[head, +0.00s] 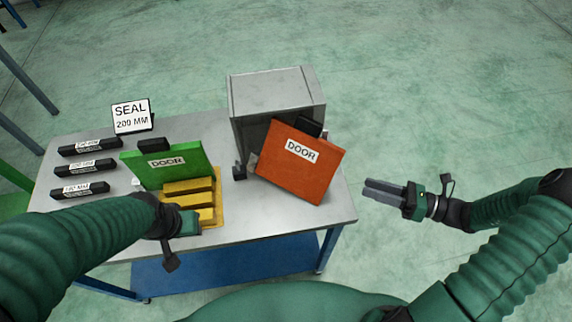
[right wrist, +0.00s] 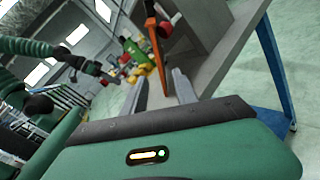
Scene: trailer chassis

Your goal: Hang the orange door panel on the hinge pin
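The orange door panel (head: 312,178), labelled DOOR, is tilted in front of the grey cabinet (head: 272,98) on the table. Its edge shows in the right wrist view (right wrist: 151,22). I cannot make out a hinge pin; a small dark block (head: 239,172) sits at the cabinet's lower left corner. My right gripper (head: 368,188) is right of the table and apart from the panel. Its fingers are parted and empty in the right wrist view (right wrist: 162,90). My left gripper (head: 188,223) is at the yellow rack; its fingertips are hidden.
A green DOOR panel (head: 143,170) stands behind the yellow rack (head: 218,203). Several black labelled bars (head: 86,168) lie at the left of the table (head: 275,229). A SEAL 200 MM sign (head: 131,116) stands at the back. The floor right of the table is clear.

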